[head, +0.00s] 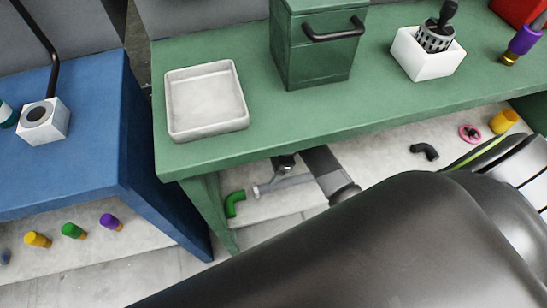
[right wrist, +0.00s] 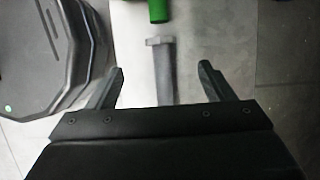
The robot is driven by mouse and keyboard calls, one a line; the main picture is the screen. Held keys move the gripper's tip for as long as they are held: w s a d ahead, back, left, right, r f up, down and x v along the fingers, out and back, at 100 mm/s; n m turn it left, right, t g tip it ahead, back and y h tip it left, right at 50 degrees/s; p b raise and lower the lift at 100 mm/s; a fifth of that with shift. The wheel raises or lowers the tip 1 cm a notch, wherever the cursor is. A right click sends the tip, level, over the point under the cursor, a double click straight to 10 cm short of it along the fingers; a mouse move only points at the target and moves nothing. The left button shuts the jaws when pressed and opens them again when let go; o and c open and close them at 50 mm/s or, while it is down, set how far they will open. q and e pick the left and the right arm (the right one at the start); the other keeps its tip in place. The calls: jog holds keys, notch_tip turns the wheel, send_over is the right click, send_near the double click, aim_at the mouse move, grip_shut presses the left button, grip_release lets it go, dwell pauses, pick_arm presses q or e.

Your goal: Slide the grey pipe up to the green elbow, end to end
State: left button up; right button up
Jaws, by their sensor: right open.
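The green elbow (head: 234,203) lies on the pale lower surface under the green bench, near its left leg. It also shows at the top edge of the right wrist view (right wrist: 159,10). The grey pipe (head: 283,185) lies to its right, its flanged end facing the elbow with a small gap between them. In the right wrist view the pipe (right wrist: 165,70) points up toward the elbow, roughly in line. My right gripper (right wrist: 160,80) is open, one finger on either side of the pipe, with room at both sides. In the head view its body covers the pipe's right end. My left gripper is out of view.
The green bench (head: 200,157) stands above, with a white tray (head: 168,108) on top. Its leg is close to the elbow. A black elbow (head: 424,151), a pink ring (head: 470,141) and a yellow piece (head: 504,120) lie farther right on the lower surface.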

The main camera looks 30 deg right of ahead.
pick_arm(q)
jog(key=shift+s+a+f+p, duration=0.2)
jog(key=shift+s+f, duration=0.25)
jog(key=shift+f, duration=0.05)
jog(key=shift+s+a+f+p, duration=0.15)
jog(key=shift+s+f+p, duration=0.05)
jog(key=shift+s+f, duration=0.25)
pick_arm(e)
jog(key=shift+v, duration=1.6)
